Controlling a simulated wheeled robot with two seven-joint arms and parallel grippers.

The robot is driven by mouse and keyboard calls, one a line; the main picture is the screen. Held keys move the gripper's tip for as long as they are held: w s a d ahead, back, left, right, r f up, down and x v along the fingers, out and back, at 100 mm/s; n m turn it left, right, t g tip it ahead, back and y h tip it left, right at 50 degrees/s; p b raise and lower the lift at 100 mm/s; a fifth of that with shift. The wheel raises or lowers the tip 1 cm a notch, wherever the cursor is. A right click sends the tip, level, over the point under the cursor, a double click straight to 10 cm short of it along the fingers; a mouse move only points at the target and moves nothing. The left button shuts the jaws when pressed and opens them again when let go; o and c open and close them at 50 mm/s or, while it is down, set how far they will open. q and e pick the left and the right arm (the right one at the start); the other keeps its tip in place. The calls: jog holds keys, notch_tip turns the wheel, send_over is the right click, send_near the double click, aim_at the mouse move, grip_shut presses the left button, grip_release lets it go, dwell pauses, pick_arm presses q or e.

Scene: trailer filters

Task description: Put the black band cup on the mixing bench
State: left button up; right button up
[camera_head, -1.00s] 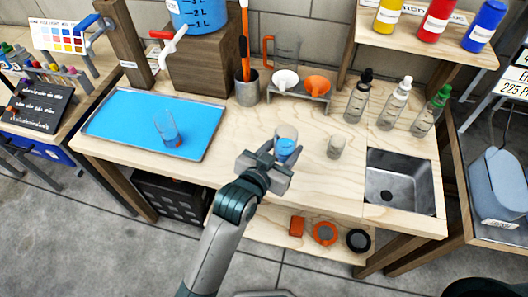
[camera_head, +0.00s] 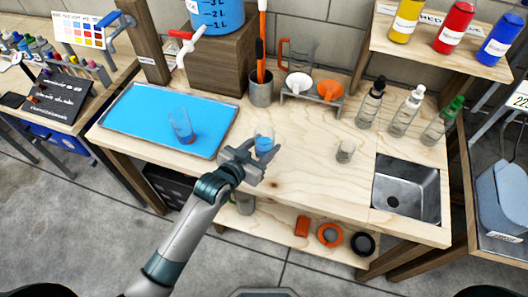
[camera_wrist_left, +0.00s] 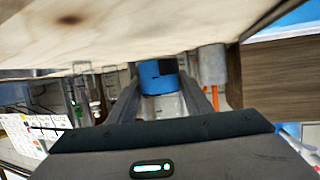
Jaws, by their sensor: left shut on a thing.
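My left gripper (camera_head: 245,160) is shut on a clear cup with a blue band (camera_head: 264,143), over the front edge of the wooden bench (camera_head: 290,185), just right of the blue tray. In the left wrist view the blue band (camera_wrist_left: 157,74) shows between the two fingers, with the picture upside down. I cannot tell whether the cup touches the bench. A small greyish cup (camera_head: 345,151) stands upright on the bench left of the sink; its band colour is too small to tell. My right gripper is not in view.
The blue tray (camera_head: 130,97) fills the bench's left. A metal sink (camera_head: 407,190) is at the right. Dropper bottles (camera_head: 370,105), a funnel rack (camera_head: 313,99) and a metal tool cup (camera_head: 261,90) line the back.

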aim_at(260, 157)
pick_arm(q)
jog(key=shift+f+p, duration=0.55)
jog(key=shift+f, duration=1.45)
jog(key=shift+f, duration=0.1)
jog(key=o, duration=1.2)
jog(key=shift+o, duration=0.2)
jog(key=shift+s, duration=0.1)
